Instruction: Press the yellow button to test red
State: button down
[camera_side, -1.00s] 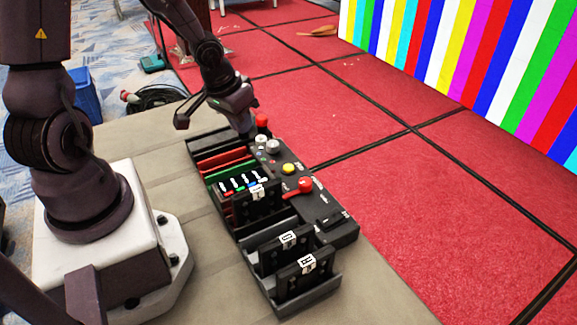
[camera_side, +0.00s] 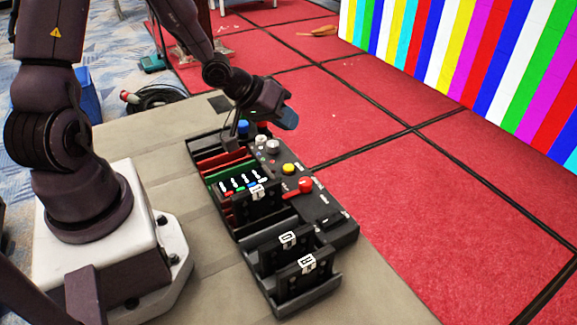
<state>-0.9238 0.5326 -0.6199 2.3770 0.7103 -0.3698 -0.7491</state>
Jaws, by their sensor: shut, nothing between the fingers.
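A red button (camera_side: 263,125) is partly hidden by my gripper. I cannot tell whether the fingers touch anything. The video wall (camera_side: 470,60) shows vertical stripes in several colours.
Black racks (camera_side: 262,290) along the panel hold upright black modules and red and green boards (camera_side: 228,170). They stand on a beige table (camera_side: 180,200). Red floor tiles lie beyond. A coiled black cable (camera_side: 160,97) lies behind. The space above the yellow button is clear.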

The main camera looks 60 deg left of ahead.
aim_at(287, 165)
notch_tip(287, 165, down, 8)
jog(key=shift+f, duration=0.1)
dwell(0.4)
jog(key=shift+f, duration=0.1)
dwell(1.9)
jog(key=shift+f, duration=0.25)
jog(key=shift+f, duration=0.45)
dwell(0.6)
dwell(0.3)
jog(key=shift+r, duration=0.85)
jog(key=shift+r, duration=2.55)
